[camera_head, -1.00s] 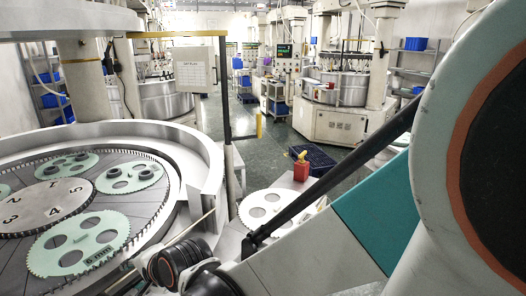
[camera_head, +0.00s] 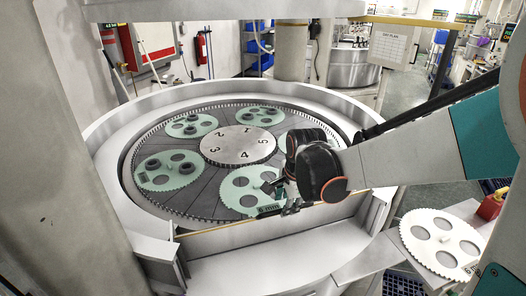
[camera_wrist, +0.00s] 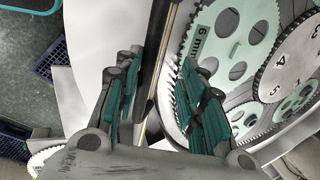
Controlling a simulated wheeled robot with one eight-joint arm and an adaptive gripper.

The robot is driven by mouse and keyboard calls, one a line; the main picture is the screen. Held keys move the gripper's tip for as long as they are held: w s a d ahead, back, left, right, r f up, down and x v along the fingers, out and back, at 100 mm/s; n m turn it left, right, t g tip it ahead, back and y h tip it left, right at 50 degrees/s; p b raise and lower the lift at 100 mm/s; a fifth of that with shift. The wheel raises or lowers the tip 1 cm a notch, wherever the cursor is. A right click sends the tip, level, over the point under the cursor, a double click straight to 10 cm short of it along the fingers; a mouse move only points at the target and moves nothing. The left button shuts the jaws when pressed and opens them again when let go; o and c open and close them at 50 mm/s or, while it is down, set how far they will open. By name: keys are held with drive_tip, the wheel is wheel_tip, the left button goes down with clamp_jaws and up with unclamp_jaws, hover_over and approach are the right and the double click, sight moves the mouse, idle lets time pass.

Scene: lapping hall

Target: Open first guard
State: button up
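The lapping machine has a pale round rim (camera_head: 110,135) around its plate. A thin tan-edged strip (camera_head: 235,222), which looks like the lower edge of a guard, crosses its front. I cannot tell whether a clear panel stands above it. My gripper (camera_head: 290,207) is at this strip, near its right part, over the front of the plate. In the wrist view, a dark bar (camera_wrist: 158,60) with a tan edge runs between my gripper's parted teal finger pads (camera_wrist: 160,85). The fingers are open; I see no clear contact with the bar.
Green toothed carriers (camera_head: 240,187) lie around the numbered centre disc (camera_head: 237,146). A white carrier (camera_head: 440,240) lies on a side shelf at right, next to a red container (camera_head: 490,206). A grey column (camera_head: 60,130) stands close at left. A yellow-topped frame (camera_head: 410,20) stands behind.

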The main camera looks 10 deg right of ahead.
drive_tip(key=w, duration=0.1)
drive_tip(key=w+g, duration=0.1)
drive_tip(key=w+p, duration=0.1)
drive_tip(key=shift+w+a+r, duration=0.15)
drive_tip(key=shift+r, duration=0.15)
drive_tip(key=v, duration=0.3)
drive_tip(key=shift+r, duration=0.4)
